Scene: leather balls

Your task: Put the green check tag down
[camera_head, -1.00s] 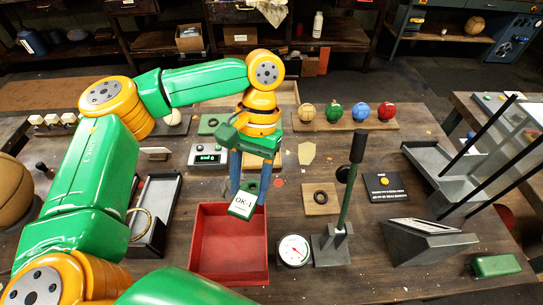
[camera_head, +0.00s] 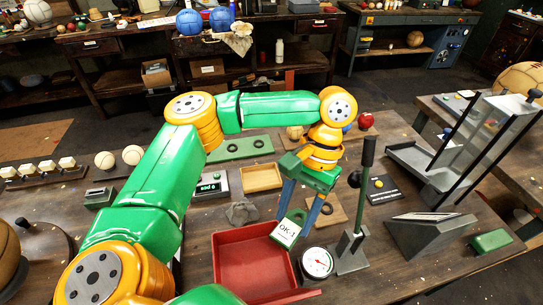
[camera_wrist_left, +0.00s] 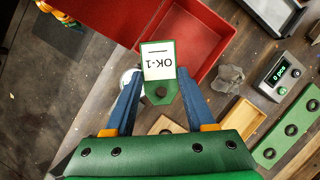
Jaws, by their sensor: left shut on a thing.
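My left gripper (camera_head: 294,222) is shut on the green check tag (camera_head: 287,230), which has a white label reading OK-1. In the left wrist view the tag (camera_wrist_left: 158,62) sits between the two blue fingers of the gripper (camera_wrist_left: 160,85), its label end pointing away from the palm. In the head view the tag overlaps the rear right corner of the red tray (camera_head: 217,262). The wrist view shows the tray (camera_wrist_left: 215,50) behind the tag. The tag's height above the tray and table is hard to tell. My right gripper is not in view.
A round dial gauge (camera_head: 317,263) stands right of the tray, close to the tag. A stand with a tall dark-topped lever (camera_head: 352,250) is right of it. A shallow wooden tray (camera_head: 261,178), a grey lump (camera_head: 241,212) and a counter box (camera_head: 212,185) lie behind the red tray.

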